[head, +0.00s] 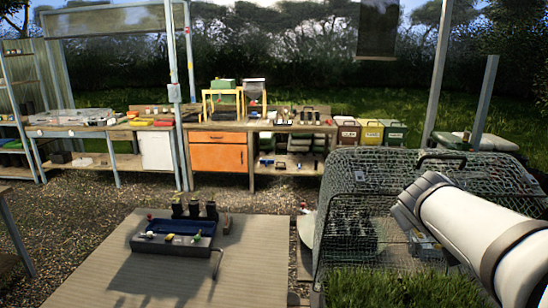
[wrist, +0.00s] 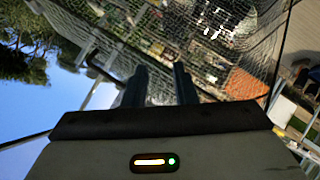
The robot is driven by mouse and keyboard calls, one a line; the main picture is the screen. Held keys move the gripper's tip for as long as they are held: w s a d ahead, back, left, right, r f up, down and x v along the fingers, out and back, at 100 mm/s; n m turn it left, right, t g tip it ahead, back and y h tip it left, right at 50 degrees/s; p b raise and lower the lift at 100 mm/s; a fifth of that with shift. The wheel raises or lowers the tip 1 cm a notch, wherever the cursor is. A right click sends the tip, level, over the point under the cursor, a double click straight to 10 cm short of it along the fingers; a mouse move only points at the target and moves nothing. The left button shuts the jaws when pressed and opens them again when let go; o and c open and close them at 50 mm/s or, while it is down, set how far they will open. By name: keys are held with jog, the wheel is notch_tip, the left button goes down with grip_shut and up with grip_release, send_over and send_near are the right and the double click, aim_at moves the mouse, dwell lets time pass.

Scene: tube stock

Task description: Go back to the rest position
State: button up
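My gripper (wrist: 160,76) shows in the wrist view as two dark fingers with a clear gap between them. It is open, and I see nothing held in the gap. Behind the fingers lie wire mesh and blurred small items. In the head view my white arm (head: 470,232) reaches in from the lower right, in front of the wire mesh cage (head: 375,170). The gripper fingers cannot be made out in the head view.
A blue tray (head: 172,243) with small items sits on a plank platform (head: 110,270) at the lower left. Dark pots (head: 194,210) stand behind it. A workbench with an orange cabinet (head: 218,157) and lidded bins (head: 371,133) stand farther back. Gravel floor lies between.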

jog(key=s+a+f+m+g+y+b, duration=0.2)
jog(key=s+a+f+g+y, duration=0.4)
jog(key=s+a+f, duration=0.9)
jog(key=s+f+g, duration=0.1)
jog(key=s+f, duration=0.2)
jog(key=shift+m, duration=0.3)
